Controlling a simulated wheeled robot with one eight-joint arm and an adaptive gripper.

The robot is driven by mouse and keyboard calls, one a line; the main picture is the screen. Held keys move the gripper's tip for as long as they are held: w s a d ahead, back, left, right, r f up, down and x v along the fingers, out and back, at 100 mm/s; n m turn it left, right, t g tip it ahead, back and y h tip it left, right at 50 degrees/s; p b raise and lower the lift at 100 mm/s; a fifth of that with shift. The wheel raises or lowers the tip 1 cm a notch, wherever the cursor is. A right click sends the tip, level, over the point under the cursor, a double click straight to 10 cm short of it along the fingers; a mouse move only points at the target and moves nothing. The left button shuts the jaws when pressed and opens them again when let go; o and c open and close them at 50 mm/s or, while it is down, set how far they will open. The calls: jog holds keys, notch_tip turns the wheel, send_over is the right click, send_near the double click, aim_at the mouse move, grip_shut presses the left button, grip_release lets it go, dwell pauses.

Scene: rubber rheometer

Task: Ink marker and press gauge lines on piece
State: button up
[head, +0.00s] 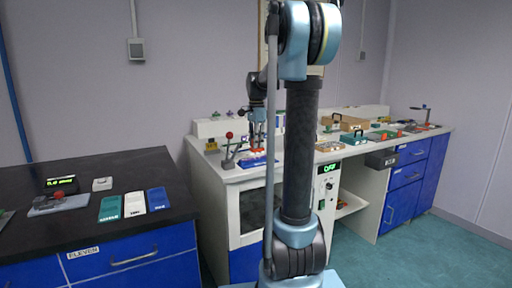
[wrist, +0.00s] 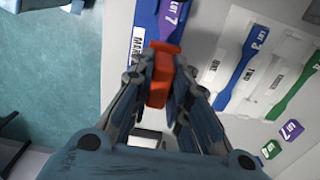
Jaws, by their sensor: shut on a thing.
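My gripper (wrist: 160,85) is shut on an orange-red block-shaped tool, likely the marker (wrist: 160,72), which has a wider end. I cannot tell whether the tool touches the plate. Gauge lines are not visible.
A lever device with a red knob (head: 229,137) stands left of my gripper. A black-topped bench (head: 100,175) stands at left; teal floor lies right.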

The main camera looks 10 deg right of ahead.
jog(key=shift+r, duration=2.4)
